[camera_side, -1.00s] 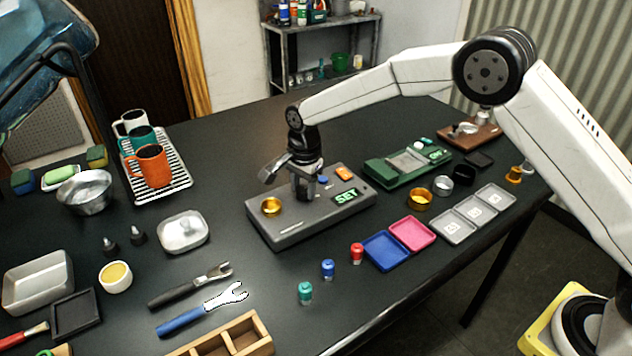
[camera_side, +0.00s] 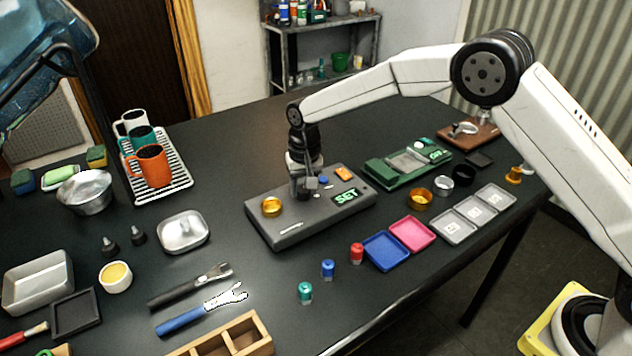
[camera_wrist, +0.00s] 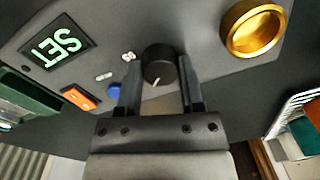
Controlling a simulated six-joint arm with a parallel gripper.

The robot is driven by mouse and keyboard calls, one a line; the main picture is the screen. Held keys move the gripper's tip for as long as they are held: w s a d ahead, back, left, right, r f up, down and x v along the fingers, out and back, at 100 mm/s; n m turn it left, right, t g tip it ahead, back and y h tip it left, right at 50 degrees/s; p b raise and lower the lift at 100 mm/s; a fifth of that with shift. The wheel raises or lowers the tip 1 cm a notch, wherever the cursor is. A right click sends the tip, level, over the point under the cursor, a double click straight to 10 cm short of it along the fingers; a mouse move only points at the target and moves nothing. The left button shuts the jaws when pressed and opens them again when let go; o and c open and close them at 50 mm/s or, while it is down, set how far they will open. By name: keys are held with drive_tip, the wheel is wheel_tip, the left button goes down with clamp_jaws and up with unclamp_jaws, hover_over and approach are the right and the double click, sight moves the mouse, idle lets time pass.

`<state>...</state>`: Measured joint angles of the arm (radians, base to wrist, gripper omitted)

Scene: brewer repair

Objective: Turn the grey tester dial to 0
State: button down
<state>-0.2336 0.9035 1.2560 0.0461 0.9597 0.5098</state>
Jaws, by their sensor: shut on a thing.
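The grey tester (camera_side: 292,225) is a flat box on the black table, with a green "SET" display (camera_side: 346,195). In the wrist view its dial (camera_wrist: 157,64) is a dark round knob with a pale pointer line. The line points toward my gripper, slightly left. My gripper (camera_wrist: 158,74) is over the tester, with one finger on each side of the dial, shut on it. The small white marks near the dial are too blurred to read.
On the tester are a gold cup (camera_wrist: 252,28), an orange switch (camera_wrist: 79,97) and a blue button (camera_wrist: 114,90). A green tester (camera_side: 408,163) stands close behind to the right. Blue (camera_side: 381,251) and pink (camera_side: 412,234) trays lie in front at the right.

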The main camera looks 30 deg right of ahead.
drive_tip(key=n, duration=0.5)
drive_tip(key=shift+n, duration=0.3)
drive_tip(key=n, duration=0.4)
drive_tip(key=shift+n+g, duration=0.3)
drive_tip(key=shift+c, duration=1.1)
unclamp_jaws()
drive_tip(key=shift+r, duration=0.15)
drive_tip(key=shift+w+d+r, duration=0.1)
drive_tip(key=shift+r, duration=1.8)
drive_tip(key=shift+w+d+r, duration=0.1)
drive_tip(key=shift+r, duration=1.8)
drive_tip(key=shift+s, duration=0.15)
